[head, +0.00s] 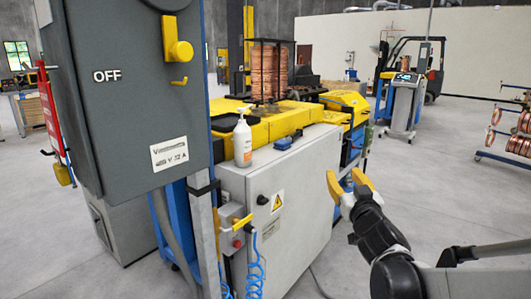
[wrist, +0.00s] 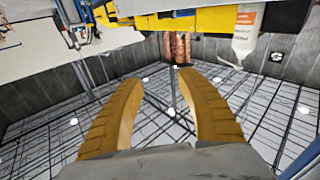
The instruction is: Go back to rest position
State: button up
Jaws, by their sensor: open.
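My gripper (head: 350,185) is at the end of my dark arm, right of the light grey cabinet (head: 290,200) in the head view. Its two yellow fingers are spread apart with nothing between them. In the wrist view the open fingers (wrist: 161,85) stand against the ceiling, and the scene appears upside down. The copper coil stack (head: 268,72) stands on the yellow machine (head: 290,122) beyond the cabinet. It also shows at the top of the wrist view (wrist: 177,48). My gripper is apart from all of these.
A dark grey electrical box (head: 125,110) marked OFF stands close on the left. A white bottle (head: 242,140) sits on the cabinet. A control stand (head: 403,105) and a forklift (head: 432,70) are at the back. A rack with copper tubes (head: 510,135) is at right. The floor between is open.

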jog(key=s+d+f+m+g+h, duration=0.2)
jog(key=s+d+g+h, duration=0.1)
jog(key=s, duration=0.5)
jog(key=s+a+f+g, duration=0.1)
jog(key=s+f+g, duration=0.2)
jog(key=s, duration=0.5)
jog(key=s+a+f+g+y, duration=0.1)
jog(key=s+a+f+g, duration=0.1)
jog(key=s+f, duration=0.4)
jog(key=s+a+f+g+y, duration=0.1)
jog(key=s+f+g, duration=0.3)
jog(key=s, duration=0.6)
jog(key=shift+a+f+n, duration=0.4)
jog(key=shift+a+f, duration=0.1)
